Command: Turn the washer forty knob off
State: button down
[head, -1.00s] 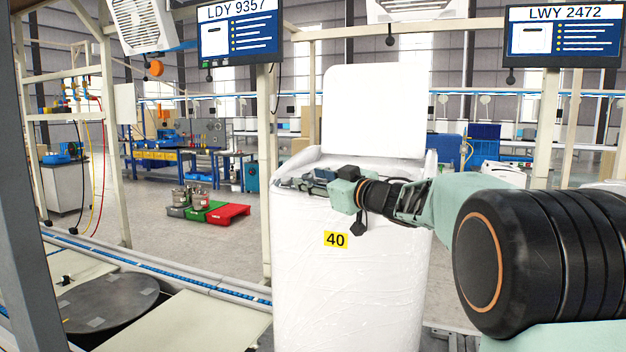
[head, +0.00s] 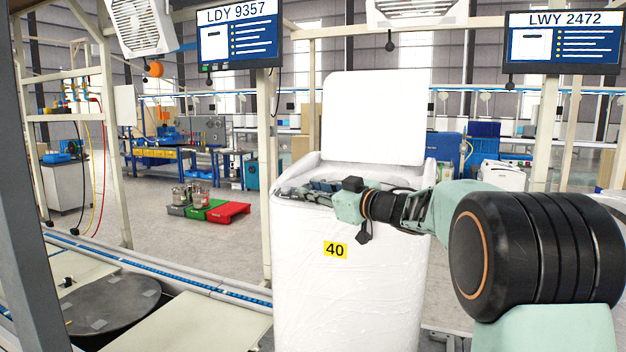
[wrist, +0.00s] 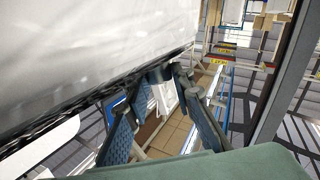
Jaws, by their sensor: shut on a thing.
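The washer (head: 340,310) is a tall white machine with a yellow "40" label (head: 335,250) on its front and its lid (head: 375,115) raised. My gripper (head: 300,190) reaches in from the right along the washer's top front edge. In the wrist view, my gripper's two blue-padded fingers (wrist: 160,92) straddle a small dark cylinder that looks like the knob (wrist: 160,74), at the dark edge below the white panel. The gripper is shut on it. The knob's marking and turned angle cannot be read. In the head view the knob is hidden among the fingers.
A conveyor rail (head: 150,270) with a round dark plate (head: 110,305) runs at the lower left. Red (head: 228,212) and green trays lie on the floor behind. A cream post (head: 265,170) stands just left of the washer. Screens hang above.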

jog(key=shift+w+d+r+n+g+y+p, duration=0.1)
jog(key=shift+r+n+g+y+p, duration=0.3)
jog(key=shift+p, duration=0.9)
jog(key=shift+w+d+r+n+g+y+p, duration=0.15)
jog(key=shift+n+g+p, duration=0.3)
jog(key=shift+p, duration=0.8)
jog(key=shift+s+a+f+n+g+y+p, duration=0.1)
jog(key=shift+f+n+g+y+p, duration=0.15)
jog(key=shift+f+g+y+p, duration=0.25)
jog(key=shift+r, duration=0.1)
jog(key=c, duration=1.7)
grip_release()
jog(key=shift+o, duration=0.2)
jog(key=v, duration=1.2)
jog(key=shift+s, duration=0.2)
jog(key=shift+a+r, duration=0.1)
